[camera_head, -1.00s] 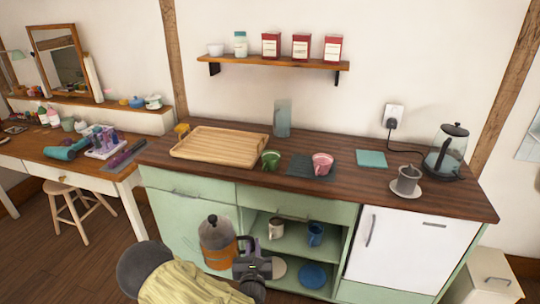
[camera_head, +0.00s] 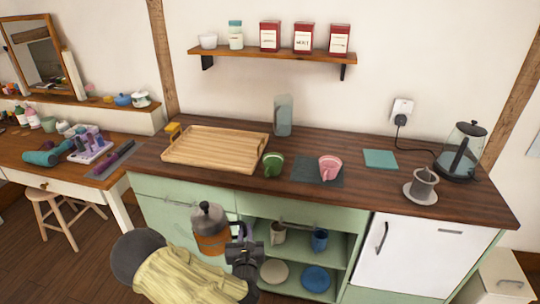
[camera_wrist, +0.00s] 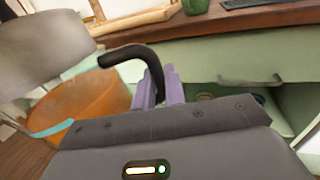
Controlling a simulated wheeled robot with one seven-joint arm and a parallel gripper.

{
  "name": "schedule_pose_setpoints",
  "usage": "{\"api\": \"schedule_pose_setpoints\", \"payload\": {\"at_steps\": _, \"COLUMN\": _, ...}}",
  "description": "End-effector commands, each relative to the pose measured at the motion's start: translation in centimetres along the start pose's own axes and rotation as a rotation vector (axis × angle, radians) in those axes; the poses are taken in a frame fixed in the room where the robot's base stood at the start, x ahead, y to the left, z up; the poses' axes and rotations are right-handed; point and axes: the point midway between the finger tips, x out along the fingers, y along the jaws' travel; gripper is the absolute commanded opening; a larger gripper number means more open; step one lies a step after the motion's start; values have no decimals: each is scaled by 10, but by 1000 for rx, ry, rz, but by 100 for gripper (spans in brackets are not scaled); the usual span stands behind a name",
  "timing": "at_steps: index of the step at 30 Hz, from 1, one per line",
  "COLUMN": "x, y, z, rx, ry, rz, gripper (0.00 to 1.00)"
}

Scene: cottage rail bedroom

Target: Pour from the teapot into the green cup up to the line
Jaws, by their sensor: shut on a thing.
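The teapot (camera_head: 210,230) is a glass pot with a grey lid and orange-brown liquid inside. My gripper (camera_head: 243,232) is shut on its black handle and holds it in front of the counter, below the top's edge. In the wrist view the purple fingers (camera_wrist: 160,88) close on the handle, and the teapot (camera_wrist: 85,105) with its orange liquid fills the left side. The green cup (camera_head: 273,164) stands upright on the counter near the front edge, right of the wooden tray. It also shows at the top of the wrist view (camera_wrist: 195,5). Its line cannot be made out.
A wooden tray (camera_head: 215,148) lies left of the green cup. A pink cup (camera_head: 330,168) stands on a dark mat (camera_head: 304,171) to its right. A clear vase (camera_head: 283,115) stands behind. A kettle (camera_head: 463,152) and a grey mug (camera_head: 424,184) are farther right. Open shelves (camera_head: 300,245) lie below.

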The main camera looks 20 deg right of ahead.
Motion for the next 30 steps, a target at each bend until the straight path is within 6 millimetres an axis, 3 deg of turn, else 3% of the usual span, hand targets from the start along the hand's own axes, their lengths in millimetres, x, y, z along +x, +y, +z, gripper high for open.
{"api": "schedule_pose_setpoints", "payload": {"at_steps": 19, "x": 1, "y": -7, "z": 4, "rx": 6, "ry": -6, "rz": -19, "gripper": 0}}
{"api": "schedule_pose_setpoints", "payload": {"at_steps": 23, "x": 3, "y": -27, "z": 10, "rx": 11, "ry": -9, "rz": -68, "gripper": 0}}
{"api": "schedule_pose_setpoints", "payload": {"at_steps": 30, "x": 1, "y": -86, "z": 26, "rx": 27, "ry": -13, "rz": -220, "gripper": 0}}
